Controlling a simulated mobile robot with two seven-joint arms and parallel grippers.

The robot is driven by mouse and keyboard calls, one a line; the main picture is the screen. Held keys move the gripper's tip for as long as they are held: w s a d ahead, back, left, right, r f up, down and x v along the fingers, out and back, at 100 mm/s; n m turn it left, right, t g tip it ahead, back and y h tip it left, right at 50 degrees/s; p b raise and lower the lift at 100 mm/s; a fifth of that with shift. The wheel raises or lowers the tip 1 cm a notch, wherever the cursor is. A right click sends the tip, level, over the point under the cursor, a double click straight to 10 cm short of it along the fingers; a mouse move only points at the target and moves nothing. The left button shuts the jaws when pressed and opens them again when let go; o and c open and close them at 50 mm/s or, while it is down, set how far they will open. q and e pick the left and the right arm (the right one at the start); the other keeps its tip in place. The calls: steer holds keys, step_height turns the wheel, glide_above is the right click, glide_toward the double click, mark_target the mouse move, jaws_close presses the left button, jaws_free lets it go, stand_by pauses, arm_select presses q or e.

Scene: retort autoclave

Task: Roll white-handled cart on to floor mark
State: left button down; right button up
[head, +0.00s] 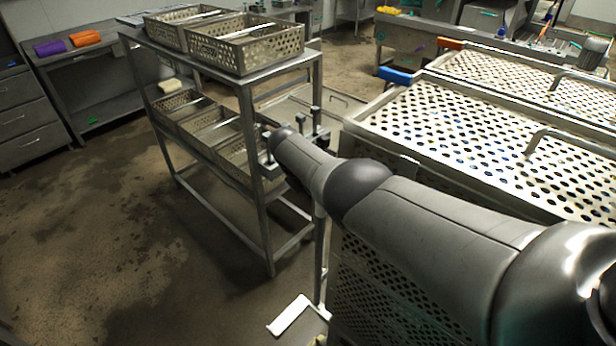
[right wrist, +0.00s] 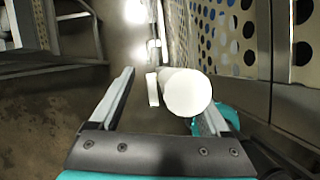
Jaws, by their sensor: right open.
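My right arm reaches from the right across the head view, and its gripper (head: 298,128) is beside the shelf rack. In the right wrist view the gripper (right wrist: 165,105) is open, its two fingers apart. A round white bar end (right wrist: 187,92), which looks like a cart handle, shows between the fingers, closer to the right one. I cannot tell if it touches. In the head view a white bar (head: 290,315) shows low at bottom centre, beside a perforated cart side (head: 370,285); I cannot tell if it is handle or floor mark. My arm hides part of this cart. My left gripper is not in view.
A metal shelf rack (head: 258,180) with perforated trays stands left of my right gripper. Perforated-top carts with a blue handle (head: 396,75) and an orange handle (head: 449,43) stand at right. A workbench (head: 85,62) is at far left. The floor at left is open.

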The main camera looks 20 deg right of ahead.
steer(key=w+p+v, duration=0.1)
steer(key=p+v, duration=0.4)
steer(key=v, duration=0.9)
steer(key=shift+s+r+p, duration=0.4)
steer(key=shift+r, duration=0.05)
